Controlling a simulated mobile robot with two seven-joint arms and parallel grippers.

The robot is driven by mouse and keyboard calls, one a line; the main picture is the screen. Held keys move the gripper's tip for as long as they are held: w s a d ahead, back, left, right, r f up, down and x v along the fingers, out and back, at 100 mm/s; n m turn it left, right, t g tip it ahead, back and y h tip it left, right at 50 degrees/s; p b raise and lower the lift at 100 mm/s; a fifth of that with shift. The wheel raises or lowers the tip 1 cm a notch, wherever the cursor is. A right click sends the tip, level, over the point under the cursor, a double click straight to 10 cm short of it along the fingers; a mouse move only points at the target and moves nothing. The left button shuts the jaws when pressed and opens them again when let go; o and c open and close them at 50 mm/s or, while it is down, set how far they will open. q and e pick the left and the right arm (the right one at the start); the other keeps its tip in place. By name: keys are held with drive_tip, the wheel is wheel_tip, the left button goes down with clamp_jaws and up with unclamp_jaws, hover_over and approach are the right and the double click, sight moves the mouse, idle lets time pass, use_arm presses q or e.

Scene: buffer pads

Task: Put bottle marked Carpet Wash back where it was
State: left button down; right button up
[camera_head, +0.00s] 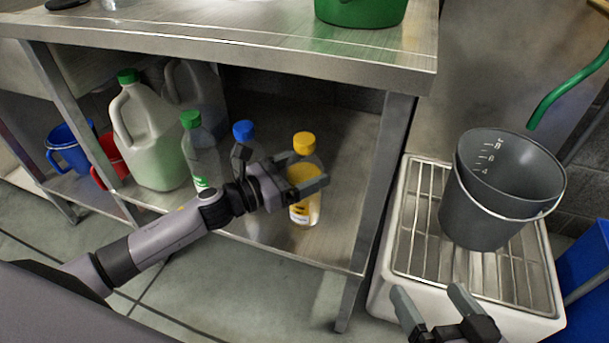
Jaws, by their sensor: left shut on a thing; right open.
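A clear bottle with a yellow cap and yellowish contents (304,147) is at the right end of the lower shelf (255,110) of the steel bench. My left gripper (303,173) is shut on its middle and hides part of it. The bottle is upright; I cannot tell whether its base touches the shelf. Its label is too small to read. A blue-capped bottle (243,131) stands left of it, mostly hidden by my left arm. A green-capped clear bottle (199,150) stands further left. My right gripper (430,291) is open and empty at the front of the sink grate.
A large green-capped jug (150,135), a grey jug (190,85), a red jug (108,160) and a blue jug (70,148) stand on the left. A grey bucket (490,205) rests on the grate (410,250). The bench leg (378,190) is right of the held bottle.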

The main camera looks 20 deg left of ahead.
use_arm(q)
drive_tip(key=shift+r, duration=0.1)
drive_tip(key=shift+c, duration=0.9)
unclamp_jaws()
drive_tip(key=shift+f, duration=0.3)
drive_tip(key=shift+o, duration=0.3)
drive_tip(key=shift+r, duration=0.1)
